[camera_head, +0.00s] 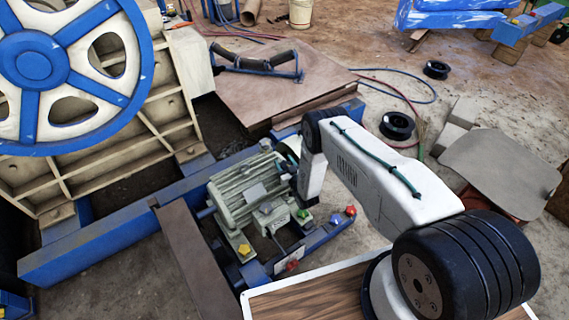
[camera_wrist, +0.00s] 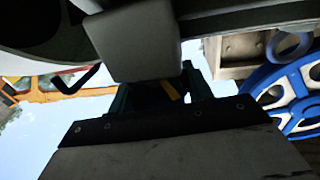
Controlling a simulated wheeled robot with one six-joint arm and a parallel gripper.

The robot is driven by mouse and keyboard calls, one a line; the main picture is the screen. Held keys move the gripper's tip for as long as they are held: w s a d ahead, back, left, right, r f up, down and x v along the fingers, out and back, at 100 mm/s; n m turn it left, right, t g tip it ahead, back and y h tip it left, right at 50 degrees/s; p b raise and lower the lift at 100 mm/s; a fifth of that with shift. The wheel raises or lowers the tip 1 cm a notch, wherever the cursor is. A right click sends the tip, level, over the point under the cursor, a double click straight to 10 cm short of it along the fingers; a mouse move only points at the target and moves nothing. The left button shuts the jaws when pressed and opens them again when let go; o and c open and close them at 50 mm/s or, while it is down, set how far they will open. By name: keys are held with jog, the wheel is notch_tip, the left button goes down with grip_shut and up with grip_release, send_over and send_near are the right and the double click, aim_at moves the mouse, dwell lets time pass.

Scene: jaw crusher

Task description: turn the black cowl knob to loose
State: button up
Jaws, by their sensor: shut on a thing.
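My gripper (camera_head: 300,197) is at the right end of the grey-green motor (camera_head: 243,190), with my arm's last link above it. In the wrist view, my gripper (camera_wrist: 165,92) has its jaws on both sides of a dark part with a yellow mark. This dark part appears to be the black cowl knob (camera_wrist: 158,90), and the jaws are shut on it. Its turned position cannot be read. In the head view the knob is hidden by my gripper and wrist.
Green (camera_head: 304,214), blue (camera_head: 335,219) and red (camera_head: 350,210) knobs sit close to my gripper. The motor stands on a blue frame (camera_head: 110,240) beside the big blue-and-white flywheel (camera_head: 75,80). A wooden board (camera_head: 325,292) is at the front. Cables and black reels (camera_head: 397,125) lie behind.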

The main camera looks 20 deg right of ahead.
jog(key=n+g+y, duration=0.1)
jog(key=n+y, duration=0.1)
jog(key=y, duration=0.1)
jog(key=n+g+y, duration=0.1)
jog(key=n+y, duration=0.1)
jog(key=y, duration=0.1)
jog(key=shift+s+a, duration=0.1)
jog(key=shift+a, duration=0.1)
jog(key=shift+s+a+n+g+y, duration=0.15)
jog(key=shift+a+n+g+y, duration=0.05)
jog(key=shift+n+g+y, duration=1.2)
jog(key=shift+s+a+n+g+y, duration=0.1)
jog(key=shift+a+n+g+y, duration=0.05)
jog(key=shift+n+g+y, duration=1.2)
jog(key=shift+y, duration=0.25)
jog(key=o, duration=1)
jog(key=shift+v, duration=3.9)
